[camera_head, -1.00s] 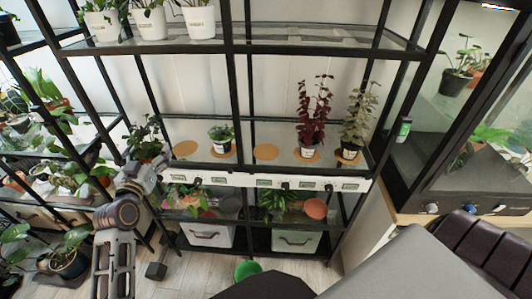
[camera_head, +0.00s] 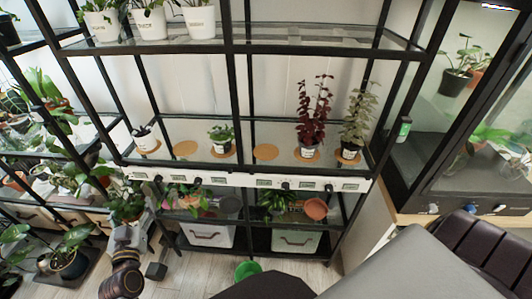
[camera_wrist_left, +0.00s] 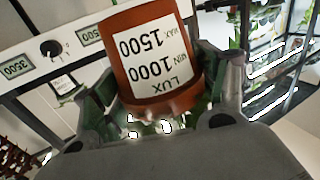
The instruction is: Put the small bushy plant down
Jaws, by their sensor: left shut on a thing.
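My left gripper (camera_head: 131,223) is shut on the small bushy plant (camera_head: 126,204), held in front of the shelf rack's lower left corner, below the white control strip. The left wrist view shows its terracotta pot (camera_wrist_left: 155,58) between the fingers (camera_wrist_left: 158,98). The pot's label reads lux min 1000, max 1500 and appears upside down; most leaves are hidden there. On the middle glass shelf, two cork coasters are bare, one left of centre (camera_head: 186,148) and one near the middle (camera_head: 266,152). My right gripper is not in view.
A small plant (camera_head: 221,135), a dark red plant (camera_head: 314,110) and a pale leafy plant (camera_head: 358,120) stand on coasters. A pale pot (camera_head: 143,138) stands at the left end. The control strip (camera_head: 245,181) edges this shelf; black posts divide the rack.

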